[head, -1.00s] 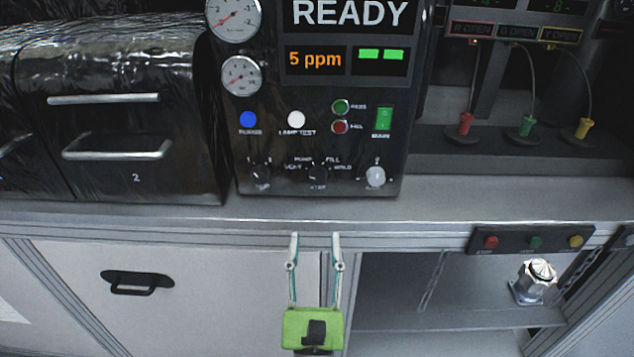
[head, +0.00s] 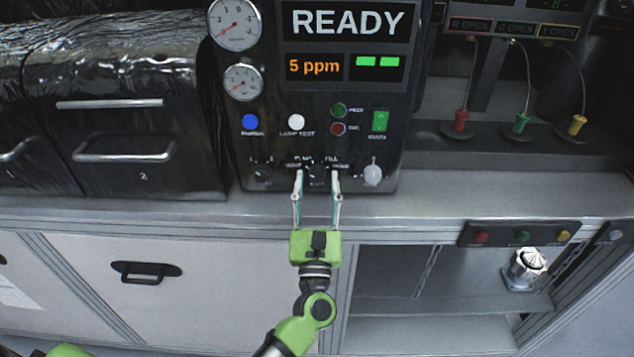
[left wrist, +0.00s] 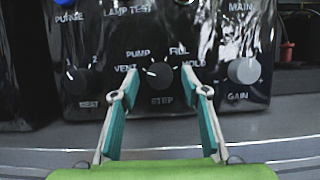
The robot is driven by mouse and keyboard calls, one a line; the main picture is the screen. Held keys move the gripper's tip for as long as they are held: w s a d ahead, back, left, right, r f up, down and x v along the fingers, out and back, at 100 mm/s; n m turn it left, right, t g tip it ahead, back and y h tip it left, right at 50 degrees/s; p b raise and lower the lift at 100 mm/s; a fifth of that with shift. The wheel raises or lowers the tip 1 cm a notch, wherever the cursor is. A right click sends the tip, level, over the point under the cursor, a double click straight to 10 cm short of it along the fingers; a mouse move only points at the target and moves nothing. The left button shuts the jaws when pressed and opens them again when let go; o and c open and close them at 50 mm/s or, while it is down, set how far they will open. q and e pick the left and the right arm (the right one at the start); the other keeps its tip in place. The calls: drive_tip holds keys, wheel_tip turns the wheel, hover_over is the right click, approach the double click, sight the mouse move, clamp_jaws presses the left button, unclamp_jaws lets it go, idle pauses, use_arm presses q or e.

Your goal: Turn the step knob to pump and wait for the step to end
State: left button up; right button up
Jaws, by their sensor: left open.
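The dark step knob (left wrist: 160,75) sits low on the black panel (head: 222,150), between my left gripper's fingers in the left wrist view. The labels VENT, PUMP, FILL and HOLD are around it. Its white mark seems to point to the upper left, but I cannot tell the exact setting. In the head view, the knob is partly hidden by the fingertips. My left gripper (head: 317,177) is open and empty, one finger on each side of the knob; contact is not visible. The display (head: 348,21) reads READY. My right gripper is not in view.
The TEST knob (left wrist: 89,81) is left of the step knob and the white GAIN knob (left wrist: 243,71) is right. The counter edge (head: 420,217) runs below.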

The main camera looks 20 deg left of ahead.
use_arm(q)
drive_tip(key=c, duration=1.1)
